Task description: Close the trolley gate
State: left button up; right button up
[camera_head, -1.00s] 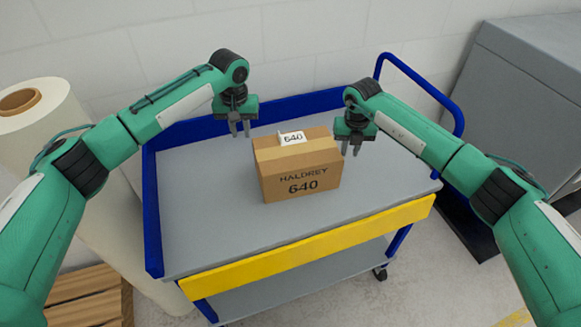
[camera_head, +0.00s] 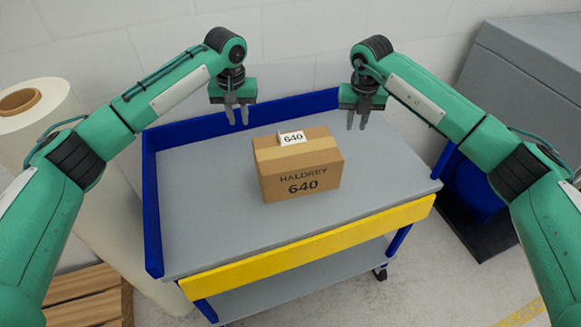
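The yellow trolley gate (camera_head: 310,247) runs along the near edge of the blue trolley. It does not rise above the grey deck (camera_head: 215,225), whose front edge shows above it. A brown cardboard box (camera_head: 299,170) marked HALDREY 640 stands upright on the deck, with a small white 640 tag on top. My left gripper (camera_head: 237,116) is in the air behind and left of the box, fingers apart and empty. My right gripper (camera_head: 357,121) is in the air behind and right of the box, fingers apart and empty. Neither touches the box or the gate.
Blue rims (camera_head: 152,215) stand along the deck's left and back sides. A large white roll (camera_head: 45,110) is at the left, wooden slats (camera_head: 85,300) below it. A grey cabinet (camera_head: 530,85) is at the right. The deck around the box is clear.

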aim_at(209, 282)
jog(key=k+l, duration=0.15)
jog(key=k, duration=0.35)
jog(key=k+l, duration=0.15)
jog(key=k, duration=0.3)
